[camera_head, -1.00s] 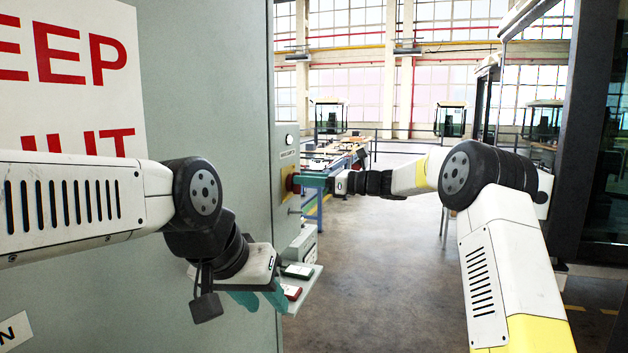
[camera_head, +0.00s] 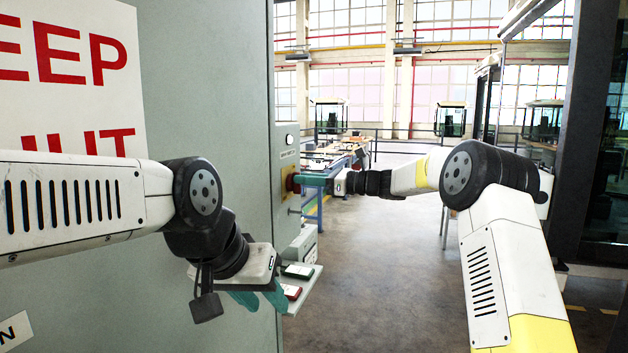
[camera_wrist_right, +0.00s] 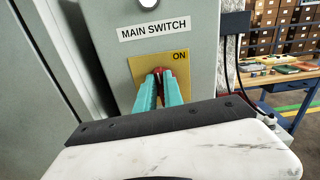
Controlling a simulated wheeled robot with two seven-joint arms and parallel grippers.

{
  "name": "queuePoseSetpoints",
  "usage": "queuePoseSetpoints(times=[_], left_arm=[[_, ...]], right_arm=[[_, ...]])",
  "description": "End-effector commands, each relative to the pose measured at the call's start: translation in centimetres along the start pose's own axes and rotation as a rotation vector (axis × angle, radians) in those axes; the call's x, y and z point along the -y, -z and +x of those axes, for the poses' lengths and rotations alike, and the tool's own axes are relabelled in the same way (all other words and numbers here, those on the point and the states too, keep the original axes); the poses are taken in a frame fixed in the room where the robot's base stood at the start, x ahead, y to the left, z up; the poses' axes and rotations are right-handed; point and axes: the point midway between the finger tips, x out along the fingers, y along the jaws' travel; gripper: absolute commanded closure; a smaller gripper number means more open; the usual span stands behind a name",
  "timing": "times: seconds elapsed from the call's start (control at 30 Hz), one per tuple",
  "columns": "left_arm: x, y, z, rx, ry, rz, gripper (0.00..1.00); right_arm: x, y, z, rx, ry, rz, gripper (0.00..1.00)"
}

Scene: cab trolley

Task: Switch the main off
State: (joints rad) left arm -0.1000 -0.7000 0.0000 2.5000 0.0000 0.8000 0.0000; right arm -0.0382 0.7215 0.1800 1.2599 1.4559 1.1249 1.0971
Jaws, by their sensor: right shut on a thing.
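The main switch is a red handle (camera_wrist_right: 158,71) on a yellow plate (camera_wrist_right: 141,65) marked ON, under a MAIN SWITCH label (camera_wrist_right: 154,27) on the grey cabinet's side. In the head view the red handle (camera_head: 291,183) shows at the cabinet edge. My right gripper (camera_head: 302,180) is shut on the handle, and its teal fingers (camera_wrist_right: 160,82) cover most of it in the right wrist view. My left gripper (camera_head: 262,298) is low in front of the cabinet, beside a small shelf; whether its fingers are open or shut is unclear.
The small shelf (camera_head: 308,292) on the cabinet's side holds a red and a dark item. The grey cabinet door (camera_head: 215,90) with a red-lettered sign (camera_head: 75,75) fills the left. A bench (camera_head: 335,158) stands behind. The floor (camera_head: 385,260) between is clear.

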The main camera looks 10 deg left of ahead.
Motion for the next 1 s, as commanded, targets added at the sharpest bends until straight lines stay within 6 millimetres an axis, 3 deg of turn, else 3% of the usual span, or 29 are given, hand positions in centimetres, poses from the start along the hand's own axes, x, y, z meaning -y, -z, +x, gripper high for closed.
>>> queuePoseSetpoints(times=[1.0], left_arm=[[0.0,0.0,0.0,0.000,0.000,0.000,0.64]], right_arm=[[-1.2,0.6,-0.1,-0.001,0.002,-0.909,1.00]])
